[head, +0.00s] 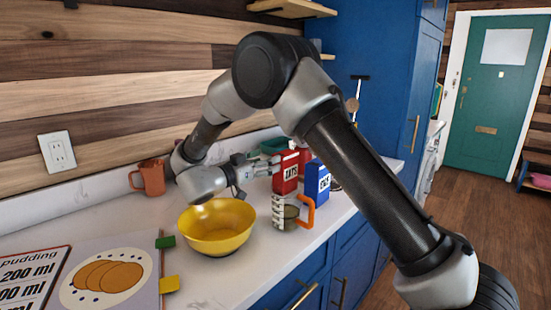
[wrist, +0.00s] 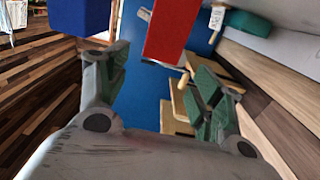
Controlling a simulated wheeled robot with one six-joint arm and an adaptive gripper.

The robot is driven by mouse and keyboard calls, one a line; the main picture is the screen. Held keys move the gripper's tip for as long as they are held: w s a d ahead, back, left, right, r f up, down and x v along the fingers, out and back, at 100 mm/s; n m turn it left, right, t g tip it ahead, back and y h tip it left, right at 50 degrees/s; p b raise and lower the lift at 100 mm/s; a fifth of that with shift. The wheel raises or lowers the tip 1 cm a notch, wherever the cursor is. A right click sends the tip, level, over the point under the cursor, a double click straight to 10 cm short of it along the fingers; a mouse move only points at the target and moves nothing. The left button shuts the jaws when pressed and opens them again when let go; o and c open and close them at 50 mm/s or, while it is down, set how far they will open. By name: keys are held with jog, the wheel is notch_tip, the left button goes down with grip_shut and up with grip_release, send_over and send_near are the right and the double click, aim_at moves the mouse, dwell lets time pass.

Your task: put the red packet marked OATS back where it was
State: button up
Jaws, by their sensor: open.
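The red packet marked OATS (head: 286,176) stands upright on the white counter, beside a blue packet (head: 317,180). My gripper (head: 272,164) is open and level with the packet's upper part, on its left side in the head view. In the wrist view the red packet (wrist: 166,28) shows at the top, in line with the gap between the open fingers of my gripper (wrist: 163,78). I cannot tell whether the fingertips reach around it or stop just short. The blue packet (wrist: 80,17) is at the upper left there.
A yellow bowl (head: 216,230) and a clear jug with an orange handle (head: 289,216) stand in front of the packets. A terracotta mug (head: 150,178) and an open recipe book (head: 112,275) are to the left. A green container (head: 273,146) and a red item (head: 304,157) are behind.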

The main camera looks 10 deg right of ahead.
jog(key=w+d+r+n+t+y, duration=0.3)
jog(key=w+r+t+y, duration=0.3)
jog(key=r, duration=0.4)
jog(key=s+d+r+n+g+y, duration=0.1)
jog(key=s+d+r+n+y, duration=0.45)
jog(key=y, duration=0.45)
jog(key=s+d+f+g, duration=0.3)
jog(key=s+d, duration=0.2)
jog(key=s, duration=0.7)
jog(key=s+d+f+n+g+h, duration=0.1)
jog(key=s+d+f+g, duration=0.2)
jog(key=s, duration=1)
jog(key=s+d+f+n+g, duration=0.1)
jog(key=s+d+f+g, duration=0.3)
jog(key=s, duration=0.9)
jog(key=d+g, duration=0.1)
jog(key=d, duration=0.1)
jog(key=shift+s+d, duration=0.25)
jog(key=shift+d, duration=0.15)
